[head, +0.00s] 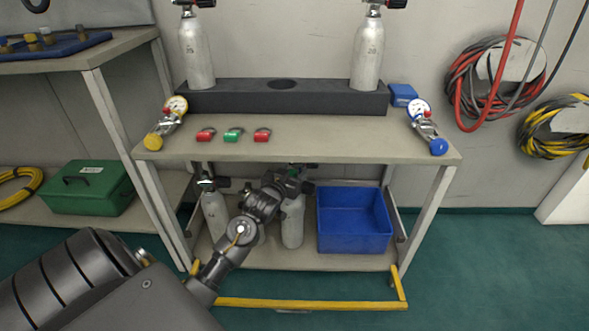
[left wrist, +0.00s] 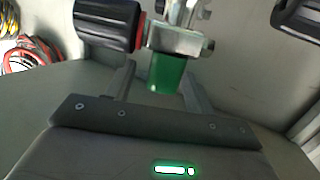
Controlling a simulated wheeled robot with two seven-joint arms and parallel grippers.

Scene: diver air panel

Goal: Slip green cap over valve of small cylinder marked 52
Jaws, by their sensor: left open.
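My left gripper (head: 290,180) reaches under the bench top to the valve of the right one of two small cylinders (head: 293,220) on the lower shelf. In the left wrist view, its two fingers (left wrist: 157,82) are open, with a green cap (left wrist: 166,73) between them. The cap's upper end meets the metal valve block (left wrist: 180,41); a black knob (left wrist: 107,25) sticks out to the left. The cap seems to be on the valve's outlet, but its depth of fit cannot be told. The other small cylinder (head: 214,213) stands to the left. No number is readable on either.
On the bench top (head: 330,143) lie another green cap (head: 233,134), two red caps (head: 205,134), and two gauged regulators (head: 425,125). Two tall cylinders (head: 368,50) stand in a dark rack (head: 285,100). A blue crate (head: 354,222) sits right of the small cylinders.

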